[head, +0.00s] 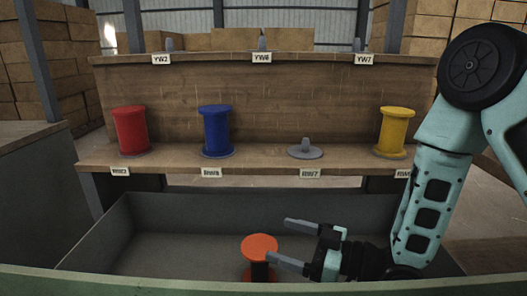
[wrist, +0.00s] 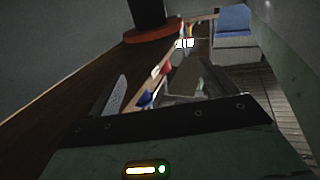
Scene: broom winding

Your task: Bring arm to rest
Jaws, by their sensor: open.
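My gripper (head: 277,240) is open and empty, low over the grey bin (head: 165,240) and pointing left. An orange spool with a dark core (head: 259,245) stands upright in the bin, next to my fingertips. The lower finger overlaps its right side in the head view, and I cannot tell if they touch. In the wrist view an orange flange with a dark core (wrist: 153,33) shows beyond my fingers, apart from them. My arm comes down from the right side of the head view.
Red (head: 130,131), blue (head: 215,131) and yellow (head: 394,132) spools stand on the wooden shelf (head: 260,156) behind the bin. A grey peg (head: 305,149) between blue and yellow is bare. The upper shelf (head: 210,59) holds bare pegs. The green edge (head: 150,281) runs along the front.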

